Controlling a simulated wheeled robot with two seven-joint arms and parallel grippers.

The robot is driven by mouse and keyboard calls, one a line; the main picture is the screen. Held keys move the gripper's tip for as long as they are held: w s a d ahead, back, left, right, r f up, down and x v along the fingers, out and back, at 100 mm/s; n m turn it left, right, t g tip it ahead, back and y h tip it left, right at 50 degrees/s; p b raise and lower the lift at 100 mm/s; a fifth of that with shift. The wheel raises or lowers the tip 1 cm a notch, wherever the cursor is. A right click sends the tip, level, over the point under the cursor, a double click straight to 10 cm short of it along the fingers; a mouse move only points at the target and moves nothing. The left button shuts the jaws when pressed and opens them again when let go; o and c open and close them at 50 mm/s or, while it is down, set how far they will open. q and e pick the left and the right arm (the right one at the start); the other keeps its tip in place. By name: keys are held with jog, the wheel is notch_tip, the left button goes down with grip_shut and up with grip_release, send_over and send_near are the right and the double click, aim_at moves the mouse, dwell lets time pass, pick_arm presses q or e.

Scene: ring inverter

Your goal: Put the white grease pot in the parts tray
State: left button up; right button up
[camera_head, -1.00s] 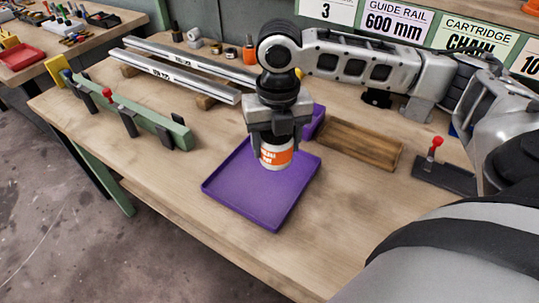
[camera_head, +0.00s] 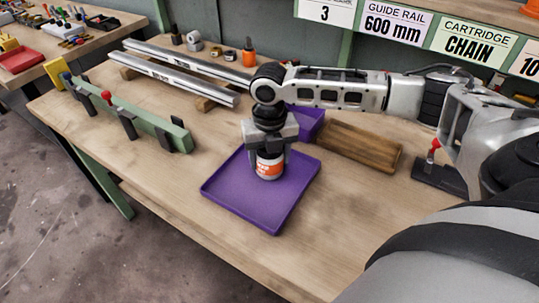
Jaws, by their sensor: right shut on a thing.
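The white grease pot (camera_head: 269,168) has an orange label and stands upright, low over or on the floor of the purple parts tray (camera_head: 252,208). I cannot tell whether its base touches the tray. My right gripper (camera_head: 268,153) points straight down and is shut on the pot from above, with a finger on each side. The upper part of the pot is hidden by the gripper. My left gripper is not in view.
A purple bin (camera_head: 305,124) and a wooden block (camera_head: 357,147) stand behind the tray. Metal rails (camera_head: 180,75) lie at the back left. A green fixture with clamps (camera_head: 135,122) stands at the left. A red-handled clamp (camera_head: 440,172) is at the right. The bench front is clear.

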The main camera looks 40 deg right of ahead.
jog(key=o, duration=1.1)
jog(key=shift+f, duration=0.1)
jog(key=shift+c, duration=0.2)
notch_tip(320, 180, up, 12)
jog(key=shift+r, duration=0.15)
